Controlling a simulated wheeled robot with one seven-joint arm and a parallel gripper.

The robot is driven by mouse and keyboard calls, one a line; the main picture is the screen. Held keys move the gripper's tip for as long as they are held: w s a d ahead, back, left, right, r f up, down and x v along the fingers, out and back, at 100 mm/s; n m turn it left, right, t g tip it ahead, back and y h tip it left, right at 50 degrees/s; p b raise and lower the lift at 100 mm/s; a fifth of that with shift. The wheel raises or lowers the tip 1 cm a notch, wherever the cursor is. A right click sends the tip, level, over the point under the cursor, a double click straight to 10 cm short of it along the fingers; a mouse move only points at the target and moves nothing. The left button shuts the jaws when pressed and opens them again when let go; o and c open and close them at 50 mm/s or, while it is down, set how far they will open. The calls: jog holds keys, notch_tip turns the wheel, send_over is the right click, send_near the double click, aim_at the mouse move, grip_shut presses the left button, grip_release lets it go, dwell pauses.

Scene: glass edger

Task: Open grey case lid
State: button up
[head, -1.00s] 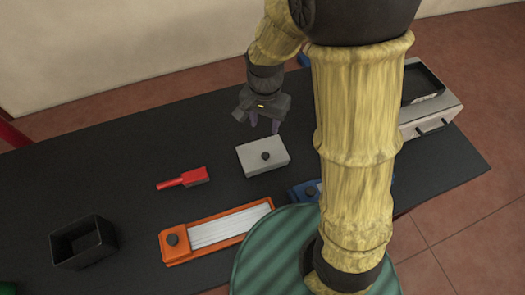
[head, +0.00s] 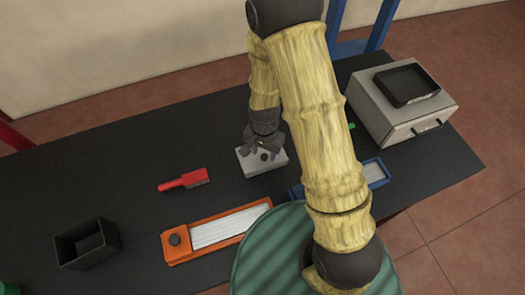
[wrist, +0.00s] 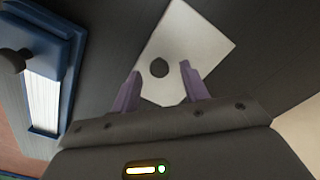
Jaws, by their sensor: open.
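The grey case (head: 264,164) stands closed on the black table, with a dark round knob (head: 264,155) on top of its lid. In the wrist view the lid (wrist: 193,48) shows as a pale square, with the knob (wrist: 159,68) near its left side. My gripper (wrist: 156,82) is open, its two purple fingers on either side of the knob's line, over the near part of the lid. The knob appears just beyond the fingertips, with nothing held. In the head view the gripper (head: 260,147) is at the case's back edge; its height above the lid cannot be told.
A red brush (head: 184,181) lies left of the case. An orange tray (head: 215,233) is in front, a blue tray (head: 375,174) right. A black bin (head: 87,242) stands front left. A grey box machine (head: 398,112) with a black tray on top is back right.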

jog(key=shift+w+f, duration=0.1)
jog(key=shift+f, duration=0.3)
jog(key=shift+a+f, duration=0.15)
jog(key=shift+f, duration=0.1)
jog(key=shift+s, duration=0.2)
jog(key=shift+w+d, duration=0.1)
jog(key=shift+d, duration=0.3)
jog(key=c, duration=0.6)
jog(key=shift+a, duration=0.15)
grip_shut()
jog(key=shift+a, duration=0.2)
jog(key=shift+d, duration=0.2)
jog(key=shift+a+r, duration=0.1)
